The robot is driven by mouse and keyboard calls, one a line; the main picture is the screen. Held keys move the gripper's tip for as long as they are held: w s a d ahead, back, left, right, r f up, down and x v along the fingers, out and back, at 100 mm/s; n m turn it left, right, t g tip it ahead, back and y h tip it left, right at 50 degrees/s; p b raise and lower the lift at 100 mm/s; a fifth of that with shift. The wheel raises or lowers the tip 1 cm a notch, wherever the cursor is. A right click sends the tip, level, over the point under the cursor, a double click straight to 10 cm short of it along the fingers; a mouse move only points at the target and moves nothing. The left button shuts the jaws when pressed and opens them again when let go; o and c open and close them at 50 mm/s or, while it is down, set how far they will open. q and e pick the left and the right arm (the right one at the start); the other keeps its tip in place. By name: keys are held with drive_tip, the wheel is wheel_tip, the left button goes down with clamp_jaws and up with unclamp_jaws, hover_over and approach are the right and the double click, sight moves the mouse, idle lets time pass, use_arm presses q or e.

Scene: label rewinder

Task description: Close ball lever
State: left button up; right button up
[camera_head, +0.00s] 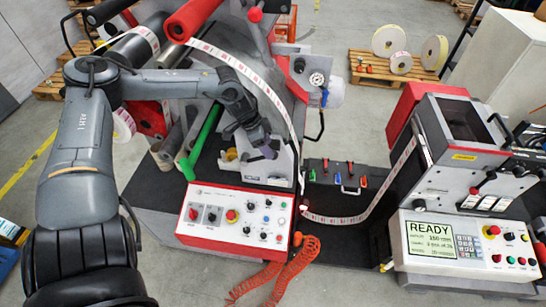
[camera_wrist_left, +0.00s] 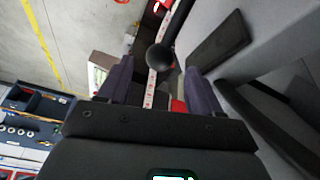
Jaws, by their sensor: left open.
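The ball lever (camera_wrist_left: 158,57) shows in the left wrist view as a black round knob on a dark arm that runs up and to the right. My left gripper (camera_wrist_left: 160,83) is open, with one dark finger on each side of the knob in that picture. I cannot tell whether either finger touches it. In the head view my left gripper (camera_head: 268,149) reaches down in front of the rewinder, above the control panel (camera_head: 236,217). I cannot make out the knob there. My right gripper is not in view.
A printed label web (camera_head: 270,90) runs down past the gripper and across to the printer (camera_head: 455,240), whose screen reads READY. A green roller (camera_head: 202,140) stands left of the gripper. A tool tray (camera_head: 345,178) and red coiled hose (camera_head: 285,275) are nearby.

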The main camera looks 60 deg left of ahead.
use_arm(q)
drive_tip(key=shift+b+x, duration=0.4)
drive_tip(key=shift+x, duration=2.4)
clamp_jaws()
